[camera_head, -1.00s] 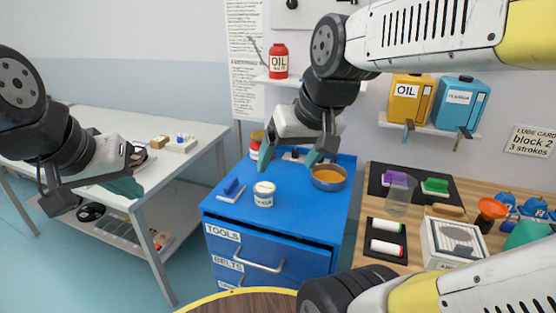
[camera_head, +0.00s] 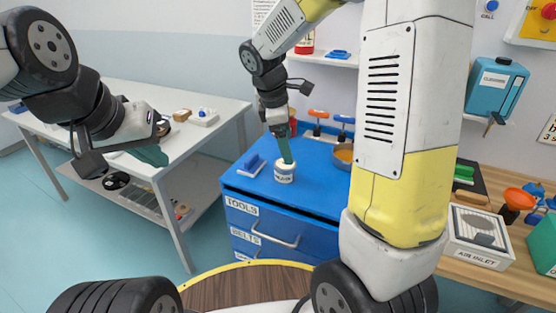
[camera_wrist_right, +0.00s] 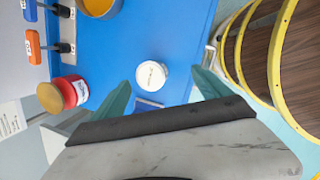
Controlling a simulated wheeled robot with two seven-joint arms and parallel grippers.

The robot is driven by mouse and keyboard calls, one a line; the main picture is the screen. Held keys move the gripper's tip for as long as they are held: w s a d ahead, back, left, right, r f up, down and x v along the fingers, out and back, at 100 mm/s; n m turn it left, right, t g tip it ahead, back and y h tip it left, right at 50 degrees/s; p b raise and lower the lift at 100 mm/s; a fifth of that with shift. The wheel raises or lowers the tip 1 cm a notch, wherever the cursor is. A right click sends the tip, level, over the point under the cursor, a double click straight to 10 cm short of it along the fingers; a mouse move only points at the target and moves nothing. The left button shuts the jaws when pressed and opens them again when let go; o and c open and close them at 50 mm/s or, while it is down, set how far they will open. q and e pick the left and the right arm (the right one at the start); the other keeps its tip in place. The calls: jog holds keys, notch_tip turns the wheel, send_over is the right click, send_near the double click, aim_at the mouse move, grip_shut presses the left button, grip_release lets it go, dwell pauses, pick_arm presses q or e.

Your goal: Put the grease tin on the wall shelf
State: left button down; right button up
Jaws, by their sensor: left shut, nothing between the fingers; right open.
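A small white-lidded tin (camera_head: 285,174) with a dark label band, apparently the grease tin, stands upright on the blue drawer cabinet (camera_head: 315,194). My right gripper (camera_head: 283,150) points down at the tin from above. In the right wrist view the tin's round lid (camera_wrist_right: 151,76) lies between the open teal fingers (camera_wrist_right: 160,92), with gaps on both sides. The wall shelf (camera_head: 318,61) is behind, partly hidden by my right arm. My left gripper (camera_head: 150,156) is shut and empty near the white table at the left.
A red bottle (camera_head: 305,43) and a blue item (camera_head: 339,54) are on the shelf. A red jar (camera_wrist_right: 63,94) and upright-handled tools (camera_head: 318,116) stand behind.

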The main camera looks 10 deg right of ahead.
aim_at(282, 164)
jog(key=w+f+n, duration=0.1)
jog(key=f, duration=0.1)
jog(key=w+a+f+n+h, duration=0.1)
jog(key=w+f+n, duration=0.2)
jog(key=shift+w+a+f+g+h, duration=0.1)
jog(key=shift+a+f+g+h, duration=0.2)
jog(key=shift+a+f, duration=0.05)
jog(key=x, duration=0.7)
jog(key=shift+f, duration=0.4)
jog(key=shift+c, duration=0.2)
jog(key=shift+a, duration=0.1)
jog(key=c, duration=1.8)
jog(key=shift+r, duration=0.1)
jog(key=shift+c, duration=0.2)
